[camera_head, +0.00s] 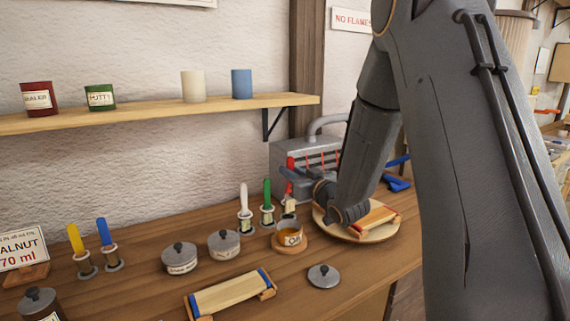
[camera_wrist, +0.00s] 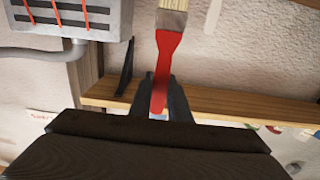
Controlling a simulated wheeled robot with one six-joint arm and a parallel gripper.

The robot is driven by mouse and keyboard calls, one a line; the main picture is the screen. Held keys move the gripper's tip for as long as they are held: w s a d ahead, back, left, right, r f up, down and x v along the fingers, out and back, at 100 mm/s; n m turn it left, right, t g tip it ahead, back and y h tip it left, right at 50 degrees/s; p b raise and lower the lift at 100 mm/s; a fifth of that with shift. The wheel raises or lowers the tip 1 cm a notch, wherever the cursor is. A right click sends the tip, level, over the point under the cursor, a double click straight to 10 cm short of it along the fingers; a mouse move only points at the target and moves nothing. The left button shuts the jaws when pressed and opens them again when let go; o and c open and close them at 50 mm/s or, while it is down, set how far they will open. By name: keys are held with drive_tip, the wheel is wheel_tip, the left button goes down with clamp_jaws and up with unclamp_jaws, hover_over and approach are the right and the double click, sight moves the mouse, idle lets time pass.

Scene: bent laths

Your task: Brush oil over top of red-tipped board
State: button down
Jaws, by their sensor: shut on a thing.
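My gripper (camera_wrist: 160,95) is shut on the red handle of a brush (camera_wrist: 168,45). The brush's metal collar and pale bristles point away from the fingers. In the head view the brush (camera_head: 289,203) is upright, with its bristles just above or at the mouth of the oil pot (camera_head: 291,239); I cannot tell whether they touch the oil. The red-tipped board (camera_head: 377,219) lies on a round wooden turntable (camera_head: 350,236) to the right, partly hidden by my arm.
A blue-tipped board (camera_head: 228,295) lies at the front. Two lidded tins (camera_head: 180,258) and a loose lid (camera_head: 323,275) are nearby. White, green, yellow and blue-handled brushes (camera_head: 267,195) stand in holders. A grey heater-like box (camera_head: 310,155) stands behind.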

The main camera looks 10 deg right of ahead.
sight(291, 202)
drive_tip(key=shift+w+f+b, duration=0.2)
drive_tip(key=shift+f+b, duration=1.6)
drive_tip(key=shift+f, duration=0.9)
drive_tip(key=shift+w+f+b, duration=0.15)
drive_tip(key=shift+f+b, duration=1.6)
drive_tip(key=shift+f, duration=0.9)
drive_tip(key=shift+r+p, duration=2.8)
drive_tip(key=shift+r, duration=1.6)
drive_tip(key=shift+r+p, duration=1.25)
drive_tip(key=shift+r, duration=0.8)
drive_tip(key=shift+a+f, duration=0.1)
